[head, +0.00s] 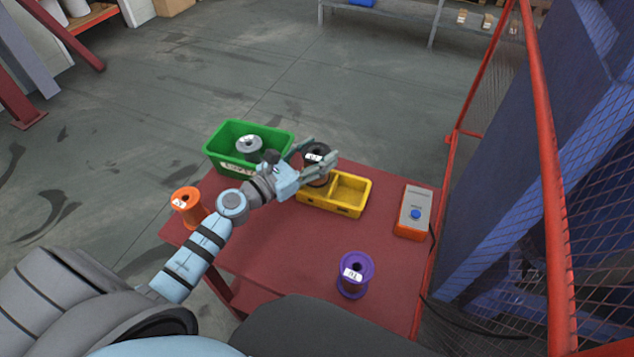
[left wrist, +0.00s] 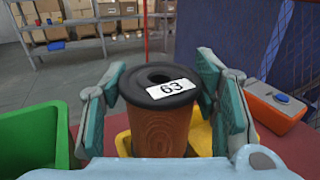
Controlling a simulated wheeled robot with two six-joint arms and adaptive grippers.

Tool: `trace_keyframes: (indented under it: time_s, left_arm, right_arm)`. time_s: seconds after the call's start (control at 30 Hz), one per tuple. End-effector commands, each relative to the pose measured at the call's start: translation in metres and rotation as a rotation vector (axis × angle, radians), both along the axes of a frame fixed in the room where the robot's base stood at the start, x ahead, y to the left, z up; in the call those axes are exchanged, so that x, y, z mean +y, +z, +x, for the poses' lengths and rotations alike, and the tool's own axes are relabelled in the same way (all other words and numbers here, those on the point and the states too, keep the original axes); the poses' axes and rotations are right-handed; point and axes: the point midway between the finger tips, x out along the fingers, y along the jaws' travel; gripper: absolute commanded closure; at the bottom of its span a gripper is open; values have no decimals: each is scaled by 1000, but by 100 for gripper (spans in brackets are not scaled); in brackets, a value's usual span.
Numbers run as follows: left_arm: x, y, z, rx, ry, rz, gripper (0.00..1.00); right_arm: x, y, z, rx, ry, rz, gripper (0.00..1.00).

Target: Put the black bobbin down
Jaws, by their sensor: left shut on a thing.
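The black bobbin (head: 316,151) has a black top flange, a white label and a brown wound body. In the left wrist view it (left wrist: 163,115) stands upright between the fingers, with 63 on its label. My left gripper (head: 313,162) is shut on it, one finger on each side. The bobbin is at the left compartment of the yellow two-part bin (head: 349,204). Its lower end is hidden, so I cannot tell whether it touches the bin floor. My right gripper is not in view.
A green bin (head: 225,163) with a grey bobbin (head: 249,146) is at the left. An orange bobbin (head: 187,206), a purple bobbin (head: 355,275) and an orange-grey box with a blue button (head: 413,212) stand on the red table (head: 290,255). Mesh fencing (head: 550,200) rises at the right.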

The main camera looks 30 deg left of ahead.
Motion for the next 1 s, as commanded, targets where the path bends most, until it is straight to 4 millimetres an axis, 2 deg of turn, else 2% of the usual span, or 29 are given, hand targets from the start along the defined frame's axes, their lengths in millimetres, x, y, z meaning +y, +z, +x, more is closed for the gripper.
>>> trace_keyframes:
  time_s: [0.03,0.17,0.4,0.77,0.8,0.87,1.0]
  left_arm:
    - [0,-7,1,-3,-1,-3,100]
    - [0,-13,0,-4,-1,-1,100]
    - [0,-54,0,-2,-2,-2,100]
    - [0,-54,0,-4,-2,0,100]
    - [0,-56,0,-1,-1,0,44]
    - [0,-56,0,0,-1,0,37]
    - [0,-55,0,-1,-1,0,37]
  right_arm:
    - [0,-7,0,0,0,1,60]
    - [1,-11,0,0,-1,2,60]
    - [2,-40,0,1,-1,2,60]
    - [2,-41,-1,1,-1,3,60]
    - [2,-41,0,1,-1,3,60]
    - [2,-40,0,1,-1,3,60]
    - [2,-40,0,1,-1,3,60]
